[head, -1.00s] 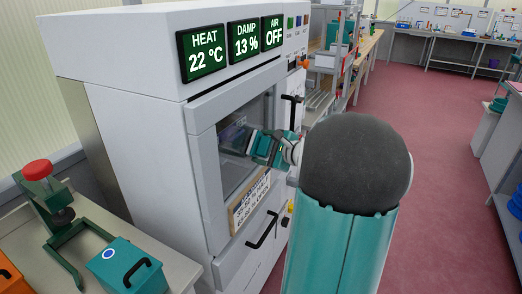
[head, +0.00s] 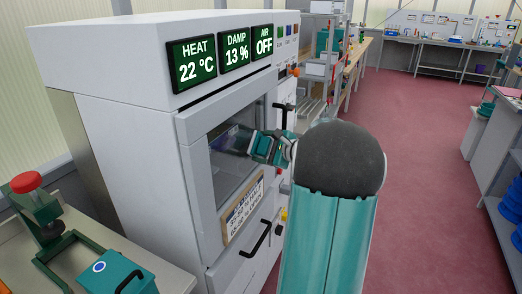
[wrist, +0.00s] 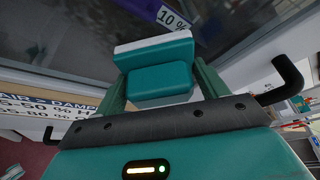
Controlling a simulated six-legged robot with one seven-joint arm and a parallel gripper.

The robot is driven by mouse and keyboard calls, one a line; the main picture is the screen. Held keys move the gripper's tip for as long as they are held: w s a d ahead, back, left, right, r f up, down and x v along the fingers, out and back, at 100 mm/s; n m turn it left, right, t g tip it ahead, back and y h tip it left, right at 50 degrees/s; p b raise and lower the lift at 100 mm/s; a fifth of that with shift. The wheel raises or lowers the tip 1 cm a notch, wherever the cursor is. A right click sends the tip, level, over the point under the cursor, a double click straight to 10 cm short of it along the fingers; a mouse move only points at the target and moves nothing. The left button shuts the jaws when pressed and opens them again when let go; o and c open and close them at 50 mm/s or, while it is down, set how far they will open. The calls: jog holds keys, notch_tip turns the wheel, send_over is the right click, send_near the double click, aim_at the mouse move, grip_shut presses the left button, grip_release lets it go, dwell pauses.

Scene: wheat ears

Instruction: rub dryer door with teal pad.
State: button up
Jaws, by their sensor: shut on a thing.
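The dryer door (head: 196,170) is shut on the front of the white dryer, with a dark glass window (head: 226,175). My gripper (head: 258,148) is in front of the upper right part of that window. In the wrist view my gripper (wrist: 160,84) is shut on the teal pad (wrist: 158,82), a teal block with a white layer (wrist: 150,42) on its far side. The white layer faces the dark glass (wrist: 65,35). I cannot tell whether it touches the glass. In the head view my arm hides part of the door's right side.
The dryer's panel displays (head: 220,56) read 22 °C, 13 % and OFF. A printed label (head: 243,207) is below the window, and a black handle (head: 257,238) is lower down. A side table at left holds a teal box (head: 118,276) and a red-topped device (head: 35,207). Red floor lies open at right.

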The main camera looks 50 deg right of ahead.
aim_at(241, 159)
jog(key=shift+w+d, duration=0.25)
jog(key=shift+d, duration=0.4)
jog(key=shift+a, duration=0.15)
jog(key=shift+s+a, duration=0.4)
jog(key=shift+a, duration=0.7)
jog(key=shift+s+a, duration=0.35)
jog(key=shift+a, duration=0.8)
jog(key=shift+s+a, duration=0.4)
jog(key=shift+a, duration=0.7)
jog(key=shift+s+a, duration=0.2)
jog(key=shift+a, duration=0.7)
jog(key=shift+s+a, duration=0.2)
jog(key=shift+a, duration=0.7)
jog(key=s+d, duration=0.1)
jog(key=s, duration=0.4)
jog(key=shift+s+d, duration=0.35)
jog(key=shift+s, duration=0.05)
